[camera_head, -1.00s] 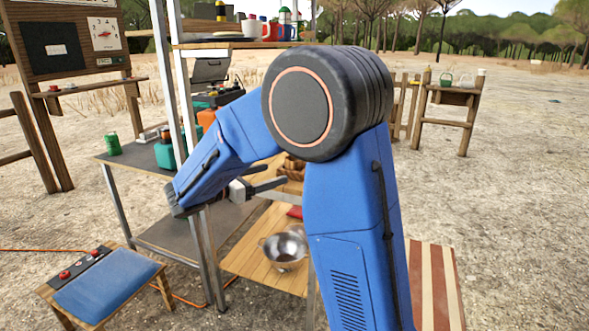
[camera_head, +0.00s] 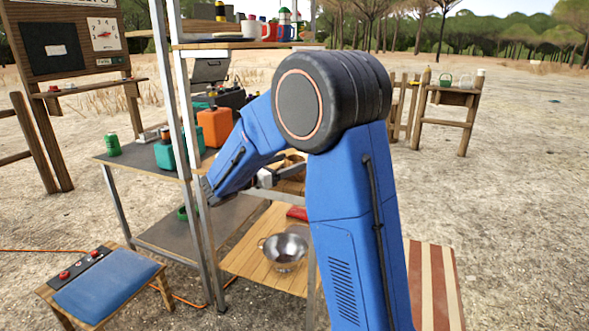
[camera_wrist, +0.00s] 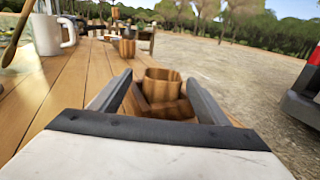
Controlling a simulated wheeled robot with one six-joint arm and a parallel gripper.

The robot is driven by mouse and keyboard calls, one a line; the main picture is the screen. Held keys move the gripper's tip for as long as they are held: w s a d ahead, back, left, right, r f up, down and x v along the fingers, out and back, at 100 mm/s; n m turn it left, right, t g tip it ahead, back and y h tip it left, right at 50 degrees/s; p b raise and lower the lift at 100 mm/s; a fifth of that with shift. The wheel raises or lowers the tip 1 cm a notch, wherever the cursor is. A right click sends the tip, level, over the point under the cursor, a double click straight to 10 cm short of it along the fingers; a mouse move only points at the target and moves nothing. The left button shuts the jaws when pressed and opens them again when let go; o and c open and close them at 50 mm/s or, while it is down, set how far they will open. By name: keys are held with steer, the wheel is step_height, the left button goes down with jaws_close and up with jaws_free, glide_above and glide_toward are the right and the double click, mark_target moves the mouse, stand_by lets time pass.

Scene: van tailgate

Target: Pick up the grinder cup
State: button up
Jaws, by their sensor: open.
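A brown wooden cup, which looks like the grinder cup (camera_wrist: 162,86), is ahead of my gripper in the wrist view. My gripper (camera_wrist: 158,78) is open, with one finger on each side of the cup's line. A lower wooden part shows in front of the cup; I cannot tell if the two are joined. Whether the fingertips reach beside the cup or stop short of it is unclear. In the head view my gripper (camera_head: 279,181) is over the wooden shelf, partly hidden by my arm.
A white mug (camera_wrist: 50,34) stands at the left of the wooden surface. A smaller wooden piece (camera_wrist: 127,47) with a dark top stands farther back. A metal colander (camera_head: 285,250) and a red item (camera_head: 297,212) are on the lower wooden shelf (camera_head: 247,262).

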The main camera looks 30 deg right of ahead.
steer(key=shift+x, duration=3)
steer(key=shift+s+f, duration=0.1)
steer(key=shift+s, duration=0.05)
steer(key=c, duration=1.2)
